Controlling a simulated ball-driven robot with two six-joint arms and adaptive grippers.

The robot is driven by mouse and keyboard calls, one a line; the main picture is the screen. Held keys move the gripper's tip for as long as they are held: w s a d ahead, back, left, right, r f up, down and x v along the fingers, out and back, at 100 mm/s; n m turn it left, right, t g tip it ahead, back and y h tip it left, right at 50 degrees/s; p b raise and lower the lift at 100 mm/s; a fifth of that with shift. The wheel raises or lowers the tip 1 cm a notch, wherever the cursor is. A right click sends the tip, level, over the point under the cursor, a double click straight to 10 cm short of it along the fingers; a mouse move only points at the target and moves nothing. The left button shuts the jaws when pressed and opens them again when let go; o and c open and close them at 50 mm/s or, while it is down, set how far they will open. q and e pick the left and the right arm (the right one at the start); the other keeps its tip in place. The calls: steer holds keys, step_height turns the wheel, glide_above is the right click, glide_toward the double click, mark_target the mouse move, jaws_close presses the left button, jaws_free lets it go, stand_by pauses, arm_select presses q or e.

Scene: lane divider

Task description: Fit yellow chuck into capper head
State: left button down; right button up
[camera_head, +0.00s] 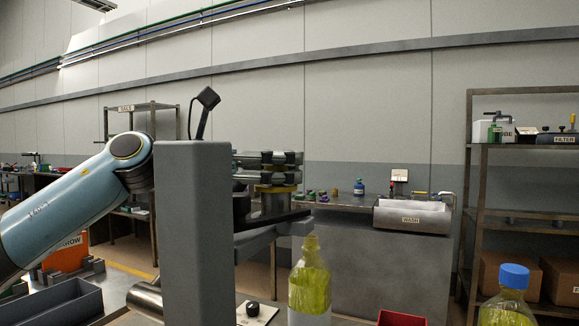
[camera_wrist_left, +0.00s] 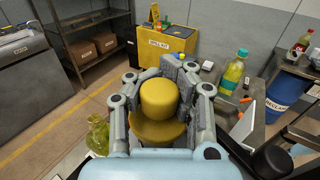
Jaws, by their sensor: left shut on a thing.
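The yellow chuck (camera_wrist_left: 160,98) sits between the fingers of my left gripper (camera_wrist_left: 160,88) in the left wrist view, a short cylinder above a wider yellow disc. In the head view my left gripper (camera_head: 268,167) is behind the grey post, its fingers level; a yellow part of the chuck (camera_head: 275,188) shows just below them. The capper's grey post (camera_head: 195,235) hides my wrist. A dark arm (camera_head: 272,220) reaches right from the post, below the chuck; I cannot tell whether chuck and capper head touch. My right gripper is out of view.
An uncapped bottle of yellow-green liquid (camera_head: 310,285) stands right of the post. A blue-capped bottle (camera_head: 508,300) stands at the lower right, with a dark red box (camera_head: 400,318) between. A grey tray (camera_head: 60,302) lies at left. A wash basin (camera_head: 412,215) is behind.

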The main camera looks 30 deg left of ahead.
mark_target(288, 189)
arm_select(q)
steer(key=shift+f+b, duration=1.35)
steer(key=shift+f, duration=0.25)
steer(key=c, duration=1.1)
jaws_free()
steer(key=shift+c, duration=0.2)
step_height(288, 189, up, 10)
steer(key=shift+r, duration=0.1)
